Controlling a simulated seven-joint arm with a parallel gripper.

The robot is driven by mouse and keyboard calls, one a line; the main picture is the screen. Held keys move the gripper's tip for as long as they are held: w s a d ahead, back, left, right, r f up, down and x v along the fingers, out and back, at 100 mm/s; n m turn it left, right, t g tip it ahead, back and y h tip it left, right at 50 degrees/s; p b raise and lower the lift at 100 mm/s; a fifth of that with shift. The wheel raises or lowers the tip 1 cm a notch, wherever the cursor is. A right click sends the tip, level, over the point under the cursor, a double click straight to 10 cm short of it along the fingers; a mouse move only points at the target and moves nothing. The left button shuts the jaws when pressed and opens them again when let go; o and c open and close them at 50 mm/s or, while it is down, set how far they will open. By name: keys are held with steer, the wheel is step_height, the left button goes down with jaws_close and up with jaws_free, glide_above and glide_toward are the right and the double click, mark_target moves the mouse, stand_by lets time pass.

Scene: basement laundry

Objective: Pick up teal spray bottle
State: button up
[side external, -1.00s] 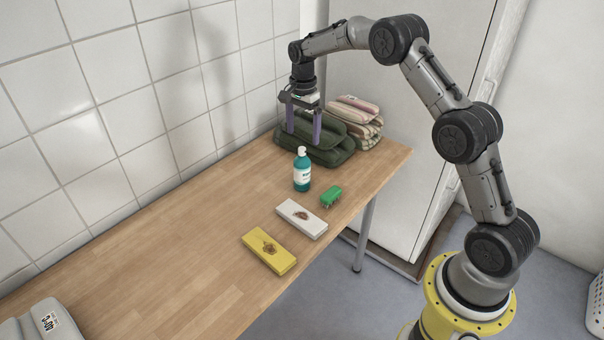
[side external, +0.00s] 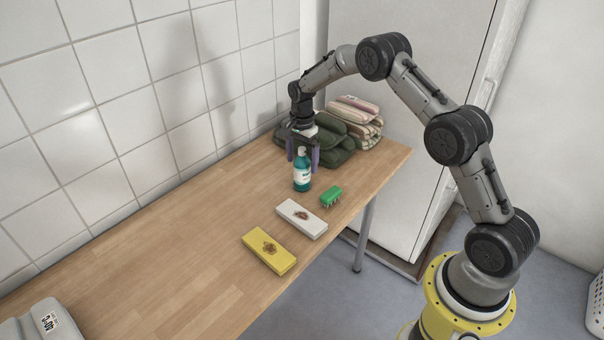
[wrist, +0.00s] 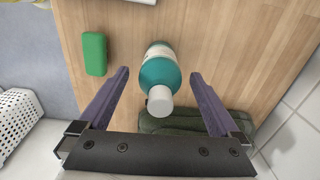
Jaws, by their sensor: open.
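The teal spray bottle (side external: 302,174), with a white cap and a white label, stands upright on the wooden table. My gripper (side external: 302,160) is open and pointed down at the upper part of the bottle. In the side view its purple fingers show on either side of the bottle's top. In the wrist view the bottle (wrist: 160,72) lies between and a little beyond the fingertips of my gripper (wrist: 159,73), with gaps on both sides. I cannot see contact.
A green brush (side external: 331,195), a white box (side external: 301,219) and a yellow box (side external: 269,250) lie on the table (side external: 170,265) to the front. The tiled wall (side external: 90,110) borders the left side.

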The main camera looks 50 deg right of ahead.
jaws_close()
stand_by(0.4)
steer(key=shift+r, duration=0.25)
